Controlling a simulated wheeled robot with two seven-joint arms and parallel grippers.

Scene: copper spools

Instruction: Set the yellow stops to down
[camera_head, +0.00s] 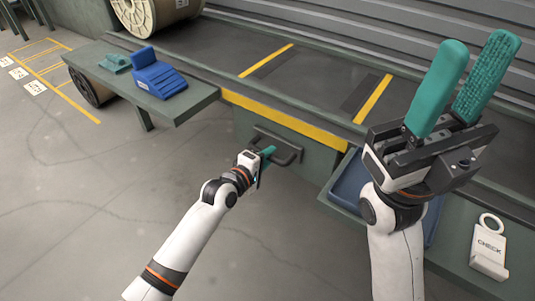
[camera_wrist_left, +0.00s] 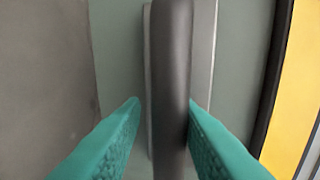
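Two yellow bars (camera_head: 266,60) (camera_head: 373,99) lie across the dark deck behind the green front, each beside a dark strip; I take these as the stops and cannot tell whether they are raised or down. A dark handle (camera_head: 293,150) is fixed to the green front below the yellow edge. My left gripper (camera_head: 268,152) is at the handle's left end. In the left wrist view its teal fingers are apart on either side of the dark handle bar (camera_wrist_left: 173,60), with a gap on the left. My right gripper (camera_head: 478,45) is open and empty, raised at the right.
A blue wedge-shaped block (camera_head: 160,80) and a teal item (camera_head: 115,62) sit on the left bench (camera_head: 190,98). A large spool (camera_head: 150,12) stands behind. A blue tray (camera_head: 343,188) and a white CHECK tag (camera_head: 490,250) are at right.

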